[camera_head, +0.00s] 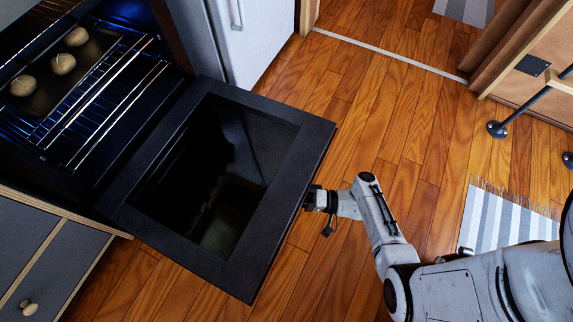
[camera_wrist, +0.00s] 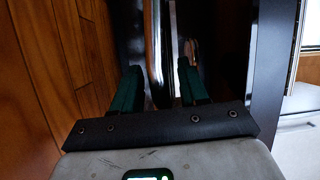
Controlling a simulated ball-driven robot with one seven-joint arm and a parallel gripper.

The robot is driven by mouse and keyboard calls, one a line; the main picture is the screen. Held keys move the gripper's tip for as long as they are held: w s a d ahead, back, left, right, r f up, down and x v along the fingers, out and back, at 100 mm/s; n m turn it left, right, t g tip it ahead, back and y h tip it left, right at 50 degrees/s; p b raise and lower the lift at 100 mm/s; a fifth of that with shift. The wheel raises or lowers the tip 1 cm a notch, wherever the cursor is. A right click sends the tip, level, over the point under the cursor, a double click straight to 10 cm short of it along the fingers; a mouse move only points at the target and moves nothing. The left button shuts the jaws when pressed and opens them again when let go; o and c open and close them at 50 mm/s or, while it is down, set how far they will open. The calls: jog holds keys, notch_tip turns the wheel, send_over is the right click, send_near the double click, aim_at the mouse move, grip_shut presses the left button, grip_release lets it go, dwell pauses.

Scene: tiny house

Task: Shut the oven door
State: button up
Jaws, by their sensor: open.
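The black oven door (camera_head: 318,150) hangs open, lowered out from the oven (camera_head: 105,160), with a dark glass window in its middle. My gripper (camera_head: 308,200) is at the door's outer edge, low on its right side in the head view. In the wrist view my gripper (camera_wrist: 160,78) shows two green fingers spread apart. A shiny metal bar, which looks like the door handle (camera_wrist: 153,45), runs lengthwise in the gap between them, nearer the left finger. Whether a finger touches it I cannot tell. The fingertips are hidden in the head view.
Inside the oven a tray (camera_head: 45,98) with several round buns sits on a wire rack (camera_head: 105,85). A white fridge (camera_head: 235,45) stands beside the oven. Drawers (camera_head: 50,260) are at lower left. A striped rug (camera_head: 490,220) lies right; the wooden floor between is clear.

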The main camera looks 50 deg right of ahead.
jog(key=shift+c, duration=0.3)
grip_shut()
dwell(0.4)
